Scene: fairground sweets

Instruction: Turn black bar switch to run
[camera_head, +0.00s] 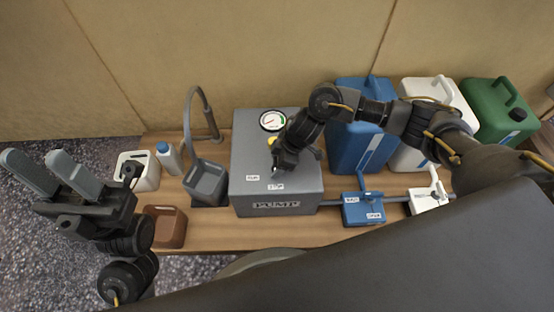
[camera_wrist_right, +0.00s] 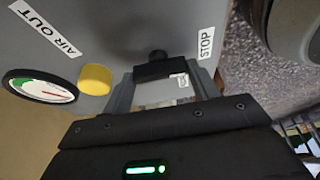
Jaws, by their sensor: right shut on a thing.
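The grey pump box (camera_head: 277,140) stands mid-bench, with a RUN label (camera_head: 252,178) and a STOP label (camera_head: 276,187) on its top. My right gripper (camera_head: 284,166) is down at the box top and hides the switch in the head view. In the right wrist view the black bar switch (camera_wrist_right: 168,70) lies between the fingertips, which are shut on it. The STOP label (camera_wrist_right: 206,43) is near one end of the bar; a small label shows between the fingers, too small to read. My left gripper (camera_head: 34,162) is open and empty, away at the left.
A round gauge (camera_head: 272,120) and a yellow knob (camera_wrist_right: 95,79) sit on the pump box. Blue (camera_head: 356,145), white and green jugs stand behind at the right. A blue valve block (camera_head: 355,208) is right of the box. Grey and brown tubs and a hooked pipe are at its left.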

